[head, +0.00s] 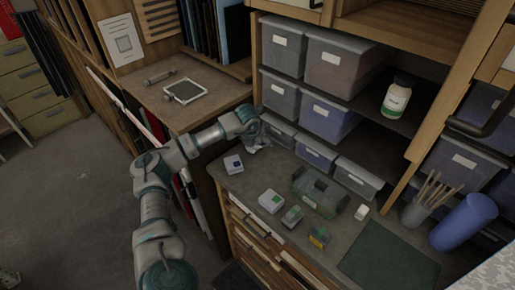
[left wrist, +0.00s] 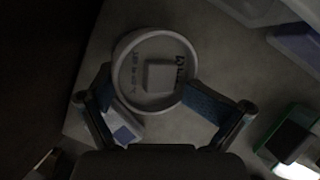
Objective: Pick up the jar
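My left gripper (head: 256,138) hangs low over the back left of the worktop, beside the grey bins. In the left wrist view, a round pale jar-like thing (left wrist: 122,68) with a raised rim, dark writing and a pale square in the middle is seen from above. The blue finger pads of my left gripper (left wrist: 147,82) flank it, close to its rim. I cannot tell whether they press on it. In the head view the gripper mostly hides it. Another white jar (head: 397,96) with a green label stands upright on the shelf. My right gripper is not in view.
A small white box (head: 233,164) lies just in front of the gripper. A green translucent case (head: 320,193) and several small boxes (head: 271,201) stand to the right. Grey bins (head: 280,97) fill the shelf behind. A green mat (head: 388,258) and blue roll (head: 463,222) lie farther right.

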